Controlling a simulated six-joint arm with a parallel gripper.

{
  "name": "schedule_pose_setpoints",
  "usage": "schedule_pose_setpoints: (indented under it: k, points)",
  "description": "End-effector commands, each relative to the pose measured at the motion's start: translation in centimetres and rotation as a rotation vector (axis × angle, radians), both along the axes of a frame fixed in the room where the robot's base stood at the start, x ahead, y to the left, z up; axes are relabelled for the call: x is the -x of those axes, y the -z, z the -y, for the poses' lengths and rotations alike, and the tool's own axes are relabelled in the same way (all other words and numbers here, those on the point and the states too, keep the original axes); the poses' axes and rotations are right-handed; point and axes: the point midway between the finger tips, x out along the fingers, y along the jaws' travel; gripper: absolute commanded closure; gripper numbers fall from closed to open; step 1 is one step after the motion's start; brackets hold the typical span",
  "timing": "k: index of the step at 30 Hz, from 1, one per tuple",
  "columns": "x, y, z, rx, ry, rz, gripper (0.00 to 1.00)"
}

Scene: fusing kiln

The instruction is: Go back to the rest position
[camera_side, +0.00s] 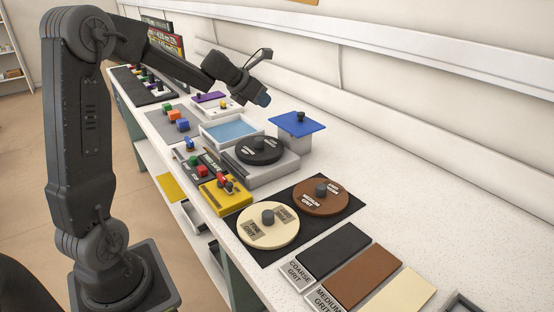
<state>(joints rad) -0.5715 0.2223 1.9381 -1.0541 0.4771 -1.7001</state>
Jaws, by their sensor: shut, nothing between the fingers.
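My gripper (262,98) is shut and empty. It hangs in the air above the bench, in the upper middle of the side view. It is well apart from the round discs below and shows in front of the bench's back part. The fingertips are small and dark here. My arm reaches from the left edge of the bench across to the gripper.
Below are a blue-topped piece (298,124), a dark disc (259,150) on a grey machine, and a blue-floored tray (206,137). Nearer lie a cream disc (266,232), a brown disc (322,206) and flat grit slabs (333,250). The bench's right side (440,215) is clear.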

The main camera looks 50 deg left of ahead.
Motion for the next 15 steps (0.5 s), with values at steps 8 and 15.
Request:
schedule_pose_setpoints:
  k: [8, 15]
  points:
    - [5.0, -3.7, 12.2, -0.509, 0.687, -0.013, 1.00]
    - [16.3, -3.7, 22.4, -1.215, 1.594, 0.006, 1.00]
